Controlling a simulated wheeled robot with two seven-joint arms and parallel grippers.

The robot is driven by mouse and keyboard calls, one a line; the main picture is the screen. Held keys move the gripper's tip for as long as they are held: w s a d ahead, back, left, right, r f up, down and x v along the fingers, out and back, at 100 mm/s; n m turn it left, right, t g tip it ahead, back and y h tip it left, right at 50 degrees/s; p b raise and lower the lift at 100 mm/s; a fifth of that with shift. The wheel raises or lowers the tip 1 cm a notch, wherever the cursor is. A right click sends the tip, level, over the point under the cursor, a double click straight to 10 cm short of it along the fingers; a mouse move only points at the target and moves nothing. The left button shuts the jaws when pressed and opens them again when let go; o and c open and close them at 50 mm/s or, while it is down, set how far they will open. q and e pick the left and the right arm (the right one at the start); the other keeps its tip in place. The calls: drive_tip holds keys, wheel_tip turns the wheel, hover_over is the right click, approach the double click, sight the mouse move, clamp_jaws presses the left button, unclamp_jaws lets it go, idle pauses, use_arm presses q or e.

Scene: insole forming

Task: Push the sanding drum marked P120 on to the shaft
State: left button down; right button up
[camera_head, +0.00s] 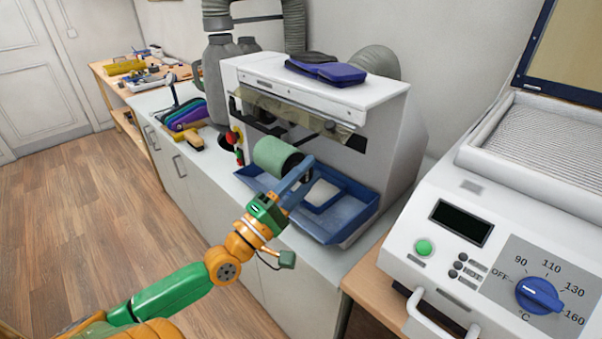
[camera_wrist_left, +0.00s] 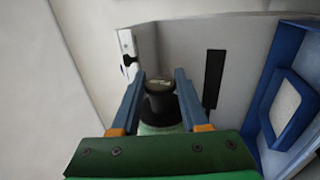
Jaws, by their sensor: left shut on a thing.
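A green sanding drum (camera_head: 275,156) is in front of the white grinding machine (camera_head: 385,107), under its hood; no P120 mark can be read. My left gripper (camera_head: 299,177) is shut on the drum, at its right end. In the left wrist view the gripper's blue fingers (camera_wrist_left: 155,108) stand on either side of the drum's green edge (camera_wrist_left: 160,129). A dark round part (camera_wrist_left: 160,97), perhaps the shaft or its hub, shows between the fingers, just beyond the green edge. I cannot tell how far the drum is on the shaft. My right gripper is not in view.
A blue tray (camera_head: 352,222) lies below the drum, close to my gripper. A clear guard (camera_head: 290,108) hangs above. A heater with a blue dial (camera_head: 540,295) stands at the right. Brushes and coloured sheets (camera_head: 185,115) lie left of the machine.

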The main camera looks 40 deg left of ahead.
use_arm(q)
drive_tip(key=shift+w+r, duration=0.1)
drive_tip(key=shift+r, duration=0.4)
drive_tip(key=shift+w, duration=0.65)
drive_tip(key=w+d+b, duration=0.1)
drive_tip(key=w+b, duration=0.3)
drive_tip(key=w, duration=0.8)
drive_tip(key=shift+f, duration=0.25)
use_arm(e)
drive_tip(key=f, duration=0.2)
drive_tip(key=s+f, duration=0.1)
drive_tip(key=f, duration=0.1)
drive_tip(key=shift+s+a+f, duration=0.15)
use_arm(q)
drive_tip(key=shift+w, duration=0.1)
drive_tip(key=shift+b, duration=0.35)
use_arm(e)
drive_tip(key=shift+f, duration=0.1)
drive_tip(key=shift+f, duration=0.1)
